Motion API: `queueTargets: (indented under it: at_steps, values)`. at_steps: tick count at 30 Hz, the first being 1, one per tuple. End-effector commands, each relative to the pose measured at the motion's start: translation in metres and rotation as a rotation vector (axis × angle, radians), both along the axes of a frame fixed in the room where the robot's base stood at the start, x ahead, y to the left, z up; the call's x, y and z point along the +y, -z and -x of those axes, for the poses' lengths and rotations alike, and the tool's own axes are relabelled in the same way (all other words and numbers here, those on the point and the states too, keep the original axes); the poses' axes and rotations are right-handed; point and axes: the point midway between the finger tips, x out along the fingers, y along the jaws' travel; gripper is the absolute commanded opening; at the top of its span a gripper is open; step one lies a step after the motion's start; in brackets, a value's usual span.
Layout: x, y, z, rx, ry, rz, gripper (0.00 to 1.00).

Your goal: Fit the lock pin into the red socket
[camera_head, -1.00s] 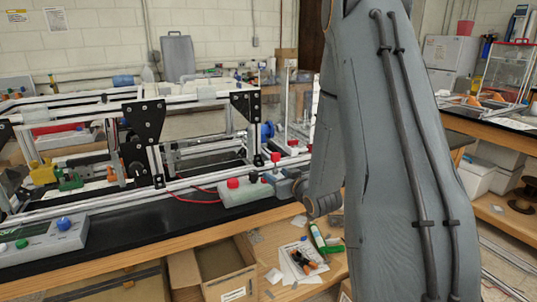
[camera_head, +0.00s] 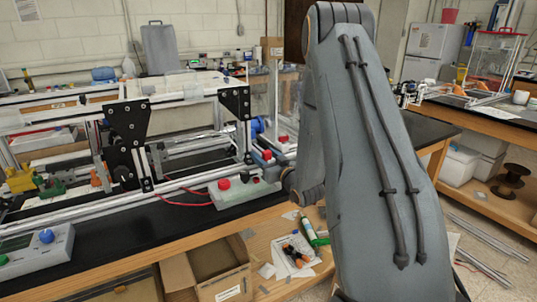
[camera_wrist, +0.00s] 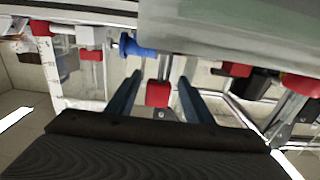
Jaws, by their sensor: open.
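In the wrist view my gripper (camera_wrist: 160,78) is open, with its two dark fingers apart and nothing held between them. A red block (camera_wrist: 158,93) on a metal post shows in the gap between the fingers; I cannot tell whether it is the red socket. A blue part with a pale tip (camera_wrist: 135,46) lies beyond the left finger. I cannot tell which piece is the lock pin. In the head view a blue cylinder (camera_head: 257,127) and a small red part (camera_head: 267,155) sit at the frame's right end. My arm hides the gripper's fingers there.
The aluminium extrusion frame (camera_head: 120,192) runs along the black bench top, with black plates (camera_head: 127,138) on it. A control box with a red knob (camera_head: 224,184) stands near the front edge. An open cardboard box (camera_head: 222,283) and a green-capped tube (camera_head: 308,227) are below.

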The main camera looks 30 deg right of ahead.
Motion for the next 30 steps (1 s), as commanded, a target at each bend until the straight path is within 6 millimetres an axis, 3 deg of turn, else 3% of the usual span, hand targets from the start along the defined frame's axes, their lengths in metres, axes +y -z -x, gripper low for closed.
queueTargets:
  at_steps: [6, 14, 22, 30]
  values:
    - [-0.001, 0.0, -0.024, 0.0, 0.001, 0.001, 0.47]
    - [-0.002, 0.001, -0.026, 0.001, 0.004, 0.001, 0.47]
    - [-0.003, 0.001, -0.026, 0.001, 0.005, 0.0, 0.03]
    - [-0.003, 0.0, -0.026, 0.0, 0.005, 0.001, 0.02]
